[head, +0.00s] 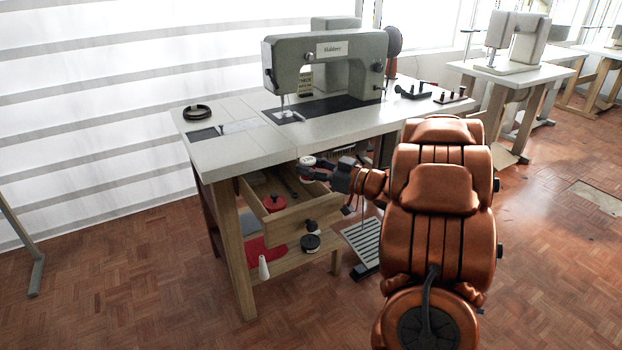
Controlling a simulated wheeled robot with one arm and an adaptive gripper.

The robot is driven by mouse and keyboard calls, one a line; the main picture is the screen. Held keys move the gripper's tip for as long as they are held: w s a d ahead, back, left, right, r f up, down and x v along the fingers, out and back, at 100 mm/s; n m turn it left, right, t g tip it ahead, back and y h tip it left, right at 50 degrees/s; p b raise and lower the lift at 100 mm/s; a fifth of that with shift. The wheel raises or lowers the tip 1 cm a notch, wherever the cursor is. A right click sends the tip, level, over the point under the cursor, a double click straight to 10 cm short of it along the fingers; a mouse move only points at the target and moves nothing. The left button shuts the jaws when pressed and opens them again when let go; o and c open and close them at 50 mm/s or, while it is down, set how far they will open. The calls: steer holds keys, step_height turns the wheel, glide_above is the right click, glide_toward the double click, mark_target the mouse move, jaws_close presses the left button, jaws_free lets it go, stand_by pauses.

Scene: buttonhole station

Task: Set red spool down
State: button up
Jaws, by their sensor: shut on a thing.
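My gripper (312,171) reaches left over the open wooden drawer (302,222) under the sewing table. It is shut on the red spool (307,160), a small round thing with a pale top and a reddish side. The dark fingers hide part of it. The spool is held up at the drawer's back right, close under the tabletop edge. Inside the drawer stands a round red object (274,203) with a dark knob on top, apart from my gripper. The drawer floor right of it holds dark, long items that I cannot make out.
A sewing machine (325,62) and a black ring (197,112) are on the tabletop (230,150). The lower shelf (285,258) holds a red cloth (262,250), a white cone (263,267) and a dark round item (310,242). A grey treadle (362,240) is below right.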

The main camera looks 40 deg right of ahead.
mark_target(313, 180)
steer(key=shift+d+f+b, duration=0.1)
steer(key=shift+f+b, duration=0.25)
steer(key=shift+f, duration=1.2)
steer(key=shift+f, duration=0.65)
steer(key=o, duration=0.9)
steer(key=shift+s+f, duration=0.1)
steer(key=shift+f, duration=0.05)
steer(key=shift+o, duration=0.3)
steer(key=shift+f, duration=0.1)
steer(key=shift+r, duration=0.35)
steer(key=shift+s+d+r, duration=0.1)
steer(key=shift+s+r, duration=0.1)
steer(key=p+v, duration=0.1)
steer(key=v, duration=1)
steer(key=shift+s+r+p, duration=0.2)
steer(key=shift+r+p, duration=0.15)
steer(key=shift+r, duration=0.05)
